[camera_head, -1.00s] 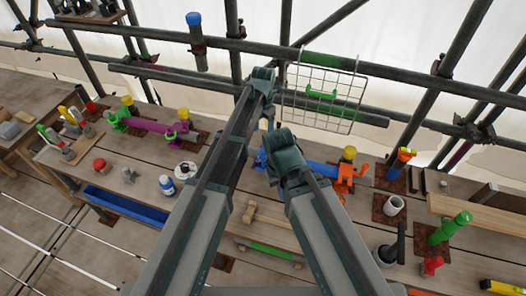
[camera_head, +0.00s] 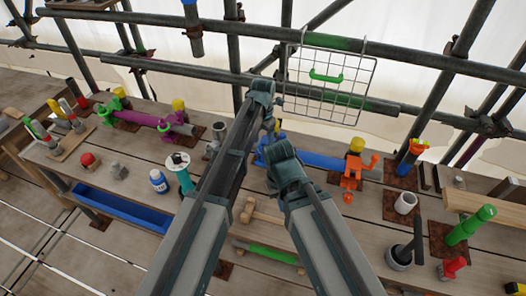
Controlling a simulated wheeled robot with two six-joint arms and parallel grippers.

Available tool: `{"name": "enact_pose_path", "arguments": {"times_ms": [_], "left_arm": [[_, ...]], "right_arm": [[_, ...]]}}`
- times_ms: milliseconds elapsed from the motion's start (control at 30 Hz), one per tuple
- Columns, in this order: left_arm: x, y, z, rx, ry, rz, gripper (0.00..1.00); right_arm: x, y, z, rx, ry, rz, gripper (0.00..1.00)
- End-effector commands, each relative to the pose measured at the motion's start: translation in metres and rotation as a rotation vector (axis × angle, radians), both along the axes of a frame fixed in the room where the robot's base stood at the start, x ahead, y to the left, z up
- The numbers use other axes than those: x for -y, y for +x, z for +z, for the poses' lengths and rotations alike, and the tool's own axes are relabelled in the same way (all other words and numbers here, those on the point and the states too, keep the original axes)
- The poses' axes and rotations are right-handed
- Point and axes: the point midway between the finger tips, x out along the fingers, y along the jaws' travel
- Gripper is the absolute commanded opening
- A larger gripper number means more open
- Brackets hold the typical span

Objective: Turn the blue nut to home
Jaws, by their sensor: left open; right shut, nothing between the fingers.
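A blue fitting (camera_head: 259,160) shows in part between my two arms, at the left end of a blue bar (camera_head: 322,161) on the bench. My arms cover much of it, so I cannot tell which part is the nut. My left gripper (camera_head: 269,123) is open, just above and behind this fitting. My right gripper (camera_head: 273,185) is shut and empty, lower and close in front of it; its wrist hides most of the fingers. I cannot tell whether either gripper touches the fitting.
An orange clamp (camera_head: 351,180) with a yellow knob (camera_head: 356,146) holds the bar's right end. A wire basket (camera_head: 325,88) hangs behind on the scaffold. A teal-and-white tool (camera_head: 181,170), a blue-capped bottle (camera_head: 158,181) and a blue tray (camera_head: 122,209) are left. A grey cup (camera_head: 405,203) is right.

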Motion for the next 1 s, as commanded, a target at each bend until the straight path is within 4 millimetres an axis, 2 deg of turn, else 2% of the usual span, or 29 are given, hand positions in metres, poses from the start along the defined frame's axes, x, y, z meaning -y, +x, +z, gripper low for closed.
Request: {"name": "enact_pose_path", "arguments": {"times_ms": [33, 100, 467, 867, 1000], "left_arm": [[0.0000, 0.0000, -0.0117, 0.000, 0.000, 0.000, 0.69], [0.0001, 0.0001, -0.0163, 0.000, 0.000, 0.000, 0.69], [0.0001, 0.0001, -0.0177, 0.000, 0.000, 0.000, 0.69], [0.0000, 0.0000, -0.0178, 0.000, 0.000, 0.000, 0.00], [0.0000, 0.0000, -0.0178, 0.000, 0.000, 0.000, 0.00]], "right_arm": [[0.0000, 0.0000, -0.0117, 0.000, 0.000, 0.001, 0.00], [0.0000, 0.0000, -0.0162, 0.000, 0.000, 0.002, 0.00], [0.0000, 0.0000, -0.0177, 0.000, -0.001, 0.002, 0.00], [0.0001, 0.0000, -0.0178, 0.000, 0.000, 0.002, 0.00], [0.0000, 0.0000, -0.0178, 0.000, 0.000, 0.002, 0.00]]}}
